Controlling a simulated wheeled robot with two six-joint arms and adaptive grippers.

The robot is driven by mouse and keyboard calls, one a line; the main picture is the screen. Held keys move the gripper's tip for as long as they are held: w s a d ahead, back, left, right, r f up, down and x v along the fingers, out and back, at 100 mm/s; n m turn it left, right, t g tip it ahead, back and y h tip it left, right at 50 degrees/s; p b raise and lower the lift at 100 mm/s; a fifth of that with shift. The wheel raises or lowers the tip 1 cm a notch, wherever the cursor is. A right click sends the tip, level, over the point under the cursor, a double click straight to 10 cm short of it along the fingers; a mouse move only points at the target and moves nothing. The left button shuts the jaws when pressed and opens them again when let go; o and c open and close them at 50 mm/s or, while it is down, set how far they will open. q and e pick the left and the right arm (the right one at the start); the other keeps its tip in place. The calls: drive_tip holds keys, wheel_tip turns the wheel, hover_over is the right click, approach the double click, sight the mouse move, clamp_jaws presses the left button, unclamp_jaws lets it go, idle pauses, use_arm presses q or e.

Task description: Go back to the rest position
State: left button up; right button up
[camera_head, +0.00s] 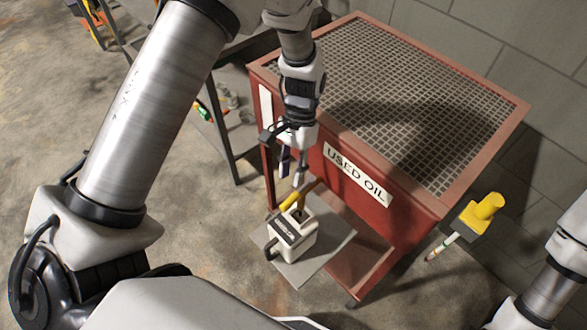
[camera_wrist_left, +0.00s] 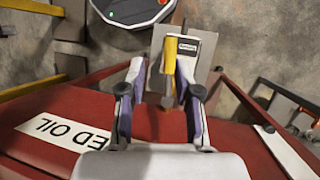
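My left gripper (camera_head: 292,172) hangs beside the front of the red used-oil cabinet, above a white box-shaped container (camera_head: 292,238) with a yellow handle. In the left wrist view its two fingers (camera_wrist_left: 160,95) are spread with a gap between them. The white container (camera_wrist_left: 188,48) shows beyond the fingers, and nothing appears gripped. The container stands on a grey sheet (camera_head: 325,250) low in front of the cabinet. My right arm shows at the lower right of the head view; its gripper is out of view.
The red cabinet (camera_head: 385,215) has a grated top (camera_head: 400,100) and stands close to my left arm, against a block wall (camera_head: 540,50). A yellow-topped item (camera_head: 483,208) is right of the cabinet. A dark rack stands behind on the left.

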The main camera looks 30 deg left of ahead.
use_arm(q)
drive_tip(key=shift+s, duration=0.1)
drive_tip(key=s+a+f+n, duration=0.1)
drive_tip(key=s+a+f, duration=0.1)
drive_tip(key=s+f, duration=0.8)
drive_tip(key=s+a+f+n, duration=0.15)
drive_tip(key=s+f, duration=0.45)
drive_tip(key=s, duration=0.7)
drive_tip(key=w+t+y, duration=0.1)
drive_tip(key=w+t, duration=0.3)
drive_tip(key=w, duration=0.2)
drive_tip(key=shift+a+n+t, duration=0.35)
drive_tip(key=shift+n+t, duration=0.05)
drive_tip(key=shift+n, duration=0.05)
drive_tip(key=shift+f, duration=0.1)
idle(3.1)
